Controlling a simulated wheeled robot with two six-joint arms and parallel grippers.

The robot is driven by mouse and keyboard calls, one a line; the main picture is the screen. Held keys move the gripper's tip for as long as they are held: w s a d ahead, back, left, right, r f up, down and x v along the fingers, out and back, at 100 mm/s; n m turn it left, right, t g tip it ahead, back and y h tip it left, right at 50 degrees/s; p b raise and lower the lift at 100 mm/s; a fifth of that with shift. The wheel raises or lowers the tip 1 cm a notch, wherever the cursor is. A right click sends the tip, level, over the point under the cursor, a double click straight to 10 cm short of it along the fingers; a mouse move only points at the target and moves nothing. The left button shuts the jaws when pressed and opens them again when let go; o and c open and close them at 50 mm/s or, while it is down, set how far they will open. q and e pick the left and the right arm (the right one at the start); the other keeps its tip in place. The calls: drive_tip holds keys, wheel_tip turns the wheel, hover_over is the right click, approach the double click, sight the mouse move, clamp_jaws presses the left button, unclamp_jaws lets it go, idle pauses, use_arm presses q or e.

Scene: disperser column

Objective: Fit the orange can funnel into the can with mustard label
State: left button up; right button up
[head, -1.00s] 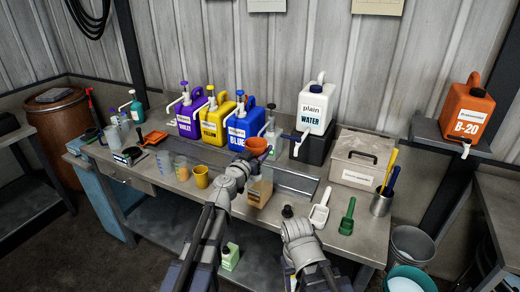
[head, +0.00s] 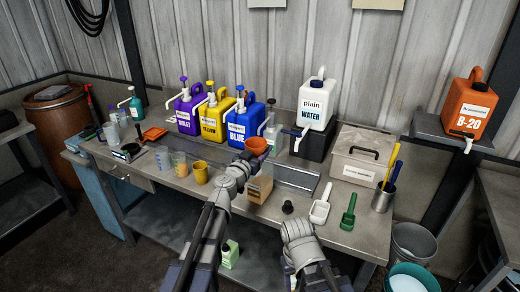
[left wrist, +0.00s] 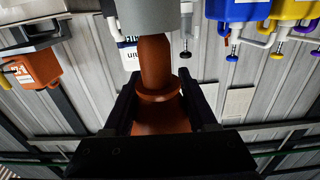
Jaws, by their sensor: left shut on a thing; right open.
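My left gripper (head: 252,158) is shut on the orange can funnel (head: 257,146), above the back middle of the bench. In the left wrist view, which is upside down, the funnel (left wrist: 156,65) sits between my two dark fingers, spout toward the picture's top. The spout end meets a plain grey cylinder (left wrist: 158,14); I cannot tell if it is inside it or in front of it. No mustard label shows on the cylinder, and I cannot make out a mustard-labelled can in the head view. My right gripper (head: 298,238) is open and empty at the bench's front edge.
Violet, yellow and blue pump jugs (head: 242,122) stand behind the funnel. A white water jug (head: 317,104) stands to its right. A wooden block (head: 260,190), a yellow mug (head: 201,172), a white scoop (head: 320,212) and a green scoop (head: 348,213) are on the bench.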

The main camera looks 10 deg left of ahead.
use_arm(q)
drive_tip(key=shift+f+b, duration=1.9)
drive_tip(key=shift+f, duration=0.05)
idle(1.4)
drive_tip(key=o, duration=1.5)
drive_tip(key=shift+c, duration=0.2)
